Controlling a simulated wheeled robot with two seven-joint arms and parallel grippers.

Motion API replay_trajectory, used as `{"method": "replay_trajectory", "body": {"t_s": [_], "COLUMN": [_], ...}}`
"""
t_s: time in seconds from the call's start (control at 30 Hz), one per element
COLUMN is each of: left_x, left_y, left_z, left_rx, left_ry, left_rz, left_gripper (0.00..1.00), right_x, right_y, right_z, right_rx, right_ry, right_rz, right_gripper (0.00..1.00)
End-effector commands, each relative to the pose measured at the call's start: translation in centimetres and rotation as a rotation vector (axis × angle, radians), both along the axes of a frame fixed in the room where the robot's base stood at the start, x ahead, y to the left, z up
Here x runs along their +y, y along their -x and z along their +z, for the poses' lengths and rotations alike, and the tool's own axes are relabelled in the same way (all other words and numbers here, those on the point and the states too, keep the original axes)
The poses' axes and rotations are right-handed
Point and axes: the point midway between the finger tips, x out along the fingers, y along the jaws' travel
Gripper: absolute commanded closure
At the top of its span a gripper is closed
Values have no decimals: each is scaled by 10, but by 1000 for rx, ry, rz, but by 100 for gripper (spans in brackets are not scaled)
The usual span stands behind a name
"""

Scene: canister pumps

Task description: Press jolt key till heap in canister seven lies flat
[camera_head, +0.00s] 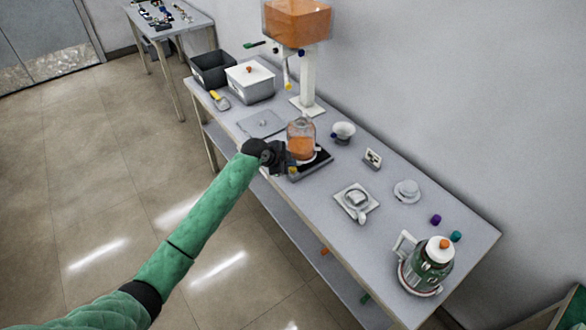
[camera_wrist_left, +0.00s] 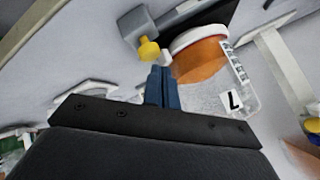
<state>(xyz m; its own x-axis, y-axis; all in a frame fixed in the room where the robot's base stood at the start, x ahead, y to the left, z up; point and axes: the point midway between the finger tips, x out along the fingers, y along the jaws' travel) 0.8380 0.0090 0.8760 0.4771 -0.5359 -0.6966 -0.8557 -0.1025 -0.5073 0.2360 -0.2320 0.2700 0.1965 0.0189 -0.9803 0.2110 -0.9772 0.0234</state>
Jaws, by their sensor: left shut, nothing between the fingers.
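Canister seven (camera_head: 301,128) is a clear jar on a dark platform (camera_head: 316,165) on the bench, with orange grains (camera_head: 301,146) in its lower part. In the left wrist view the canister (camera_wrist_left: 243,84) shows its 7 label, a white base ring and the orange heap (camera_wrist_left: 203,62), whose top edge looks sloped. The yellow key (camera_wrist_left: 148,50) sticks out beside the grey end of the platform. My left gripper (camera_head: 289,160) is at the platform's near side, its blue fingers (camera_wrist_left: 158,86) shut and empty close to the key. Whether they touch it I cannot tell. My right gripper is out of view.
A hopper of orange grains (camera_head: 297,22) stands behind the canister. A white lidded box (camera_head: 249,83) and a dark bin (camera_head: 212,69) are at the far end. A white cup (camera_head: 343,131), a square dish (camera_head: 356,202) and a green pot (camera_head: 429,266) stand to the right.

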Motion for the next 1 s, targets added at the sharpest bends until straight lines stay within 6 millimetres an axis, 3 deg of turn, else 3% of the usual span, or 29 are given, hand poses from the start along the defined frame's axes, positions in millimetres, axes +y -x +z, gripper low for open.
{"method": "replay_trajectory", "body": {"t_s": [1.0], "left_x": [0], "left_y": [0], "left_z": [-9], "left_rx": [0], "left_ry": [0], "left_rz": [0], "left_gripper": [100], "right_x": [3], "right_y": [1], "right_z": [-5], "right_rx": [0], "right_ry": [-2], "right_rz": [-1], "right_gripper": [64]}}
